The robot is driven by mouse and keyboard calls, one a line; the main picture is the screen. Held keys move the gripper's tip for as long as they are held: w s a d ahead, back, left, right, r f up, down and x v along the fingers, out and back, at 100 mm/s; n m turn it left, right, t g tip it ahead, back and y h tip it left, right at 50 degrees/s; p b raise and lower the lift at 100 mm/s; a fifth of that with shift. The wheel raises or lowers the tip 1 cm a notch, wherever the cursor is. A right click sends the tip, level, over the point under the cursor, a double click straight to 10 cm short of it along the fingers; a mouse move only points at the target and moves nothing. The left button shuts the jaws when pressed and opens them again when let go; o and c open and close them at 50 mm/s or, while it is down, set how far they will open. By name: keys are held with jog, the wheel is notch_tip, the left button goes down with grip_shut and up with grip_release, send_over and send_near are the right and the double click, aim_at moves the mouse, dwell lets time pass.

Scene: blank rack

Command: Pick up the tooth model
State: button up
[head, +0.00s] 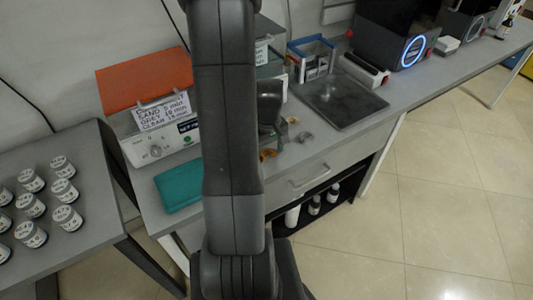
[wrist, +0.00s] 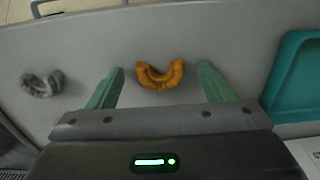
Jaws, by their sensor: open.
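An orange-gold U-shaped tooth model (wrist: 160,77) lies on the grey bench top in the wrist view, between and slightly beyond my fingertips. My gripper (wrist: 161,68) is open, its two green fingers apart on either side of the model with nothing held. I cannot tell the height of the fingers above the bench. In the head view the orange model (head: 267,155) is partly hidden by my arm. A grey tooth model (wrist: 41,84) lies farther left in the wrist view; it also shows in the head view (head: 304,137).
A teal flat object (head: 178,185) lies near the bench's front edge. A device with an orange lid (head: 145,78) and a handwritten sign stands behind it. A dark plate (head: 338,100) lies to the right. A side table (head: 95,165) holds several white-labelled jars.

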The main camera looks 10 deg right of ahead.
jog(key=c, duration=1)
jog(key=shift+c, duration=0.2)
